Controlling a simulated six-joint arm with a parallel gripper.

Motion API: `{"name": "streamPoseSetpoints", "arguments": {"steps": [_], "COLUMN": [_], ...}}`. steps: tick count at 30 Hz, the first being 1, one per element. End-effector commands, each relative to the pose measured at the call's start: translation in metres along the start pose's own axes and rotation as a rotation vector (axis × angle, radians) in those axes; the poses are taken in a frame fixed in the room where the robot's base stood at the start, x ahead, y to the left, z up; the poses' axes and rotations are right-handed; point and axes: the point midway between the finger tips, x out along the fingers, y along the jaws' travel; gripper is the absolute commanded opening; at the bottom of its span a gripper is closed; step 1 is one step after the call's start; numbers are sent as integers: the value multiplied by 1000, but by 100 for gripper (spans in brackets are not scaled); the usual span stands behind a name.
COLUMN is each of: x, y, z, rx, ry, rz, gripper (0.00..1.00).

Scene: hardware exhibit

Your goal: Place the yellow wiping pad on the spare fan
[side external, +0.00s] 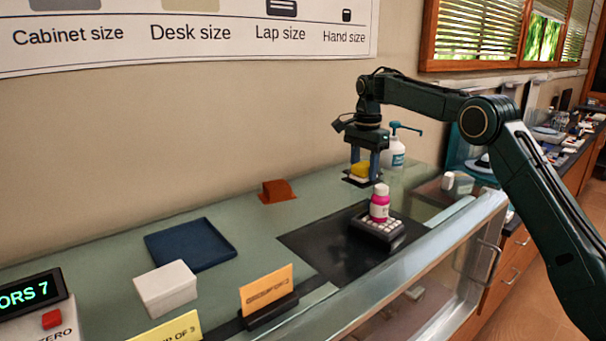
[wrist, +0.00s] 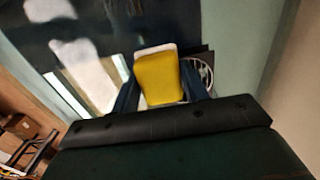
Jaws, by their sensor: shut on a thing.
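My gripper (side external: 366,176) is shut on the yellow wiping pad (side external: 360,170), which has a pale underside. In the wrist view the yellow pad (wrist: 160,78) sits between the two fingers (wrist: 160,98). A dark, flat, square-edged thing, likely the spare fan (side external: 350,180), shows just below the pad in the side view. In the wrist view its dark corner and a pale ring (wrist: 207,72) show to the right of the pad, which hides the rest. I cannot tell whether the pad touches it.
A pump bottle (side external: 396,155) stands behind. A blue tray (side external: 160,244), a white box (side external: 165,290) and a brown block (side external: 278,191) are left. Green counter between them is clear.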

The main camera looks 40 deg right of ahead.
Motion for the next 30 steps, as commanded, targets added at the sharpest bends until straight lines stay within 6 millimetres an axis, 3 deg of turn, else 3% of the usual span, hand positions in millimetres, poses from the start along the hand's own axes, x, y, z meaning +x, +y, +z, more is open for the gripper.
{"name": "streamPoseSetpoints", "arguments": {"steps": [1,3,4,19,30], "x": [0,0,0,-5,-34], "y": [0,0,0,0,-1], "z": [0,0,0,0,0], "rx": [0,0,0,0,0], "ry": [0,0,0,0,0], "rz": [0,0,0,-1,-2], "gripper": [50,64,66,66,66]}}
